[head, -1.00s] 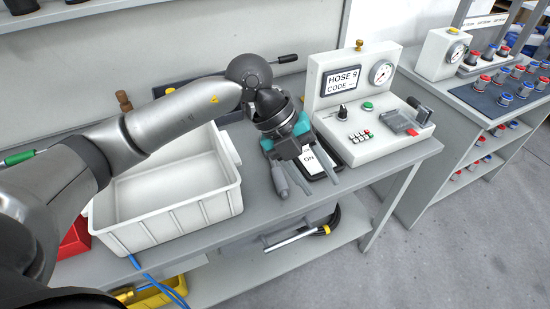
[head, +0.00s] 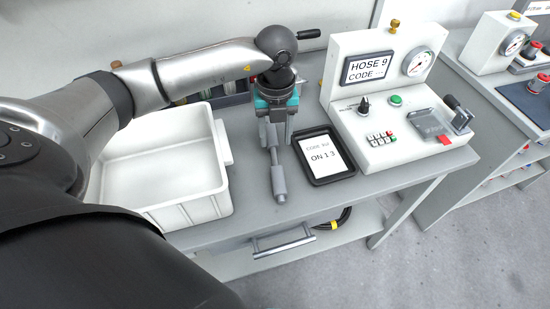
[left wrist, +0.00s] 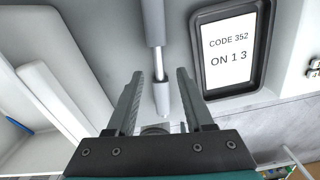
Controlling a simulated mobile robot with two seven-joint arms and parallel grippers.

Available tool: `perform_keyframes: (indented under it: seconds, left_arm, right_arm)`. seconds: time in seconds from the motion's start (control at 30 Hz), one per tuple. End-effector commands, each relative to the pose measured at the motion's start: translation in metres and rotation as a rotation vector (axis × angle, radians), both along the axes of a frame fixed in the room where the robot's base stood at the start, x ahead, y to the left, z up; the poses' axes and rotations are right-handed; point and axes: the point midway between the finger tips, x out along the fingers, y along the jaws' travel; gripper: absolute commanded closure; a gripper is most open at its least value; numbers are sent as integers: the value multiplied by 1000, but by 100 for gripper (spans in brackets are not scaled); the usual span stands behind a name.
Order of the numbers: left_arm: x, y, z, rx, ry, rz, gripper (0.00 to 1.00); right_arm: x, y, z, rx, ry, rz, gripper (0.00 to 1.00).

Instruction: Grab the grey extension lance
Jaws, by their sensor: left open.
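The grey lance (head: 278,182) lies along the grey bench, with a thick grey sleeve towards the front edge. In the left wrist view, its thin silver rod and thick grey ends (left wrist: 162,98) run lengthwise through the gap between the fingers. My left gripper (head: 274,143) points down over it, fingers open on either side; it also shows in the left wrist view (left wrist: 160,74). I cannot tell how far above the lance the fingertips are. My right gripper is not in view.
A white bin (head: 160,165) stands to the left of the lance. A black-framed tablet (head: 324,158) lies close on the right, beside a white test console (head: 385,110).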

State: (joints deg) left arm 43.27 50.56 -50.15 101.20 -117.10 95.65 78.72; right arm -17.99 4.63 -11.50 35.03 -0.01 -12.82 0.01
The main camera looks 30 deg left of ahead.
Motion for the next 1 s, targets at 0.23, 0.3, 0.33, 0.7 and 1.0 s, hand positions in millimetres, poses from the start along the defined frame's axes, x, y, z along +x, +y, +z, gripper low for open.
perform_keyframes:
  seconds: [0.23, 0.3, 0.33, 0.7, 1.0]
  left_arm:
    - [-2, -1, -19, -1, 2, -1, 48]
    - [-5, 0, -31, -1, 4, -1, 48]
    - [-6, 0, -36, -1, 4, -1, 48]
    - [-5, 0, -60, -1, 0, -2, 48]
    - [-5, 0, -60, -1, 0, -1, 70]
  right_arm:
    - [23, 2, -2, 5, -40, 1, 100]
    - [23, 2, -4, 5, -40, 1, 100]
    - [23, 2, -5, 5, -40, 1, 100]
    - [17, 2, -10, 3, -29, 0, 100]
    - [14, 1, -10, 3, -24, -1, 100]
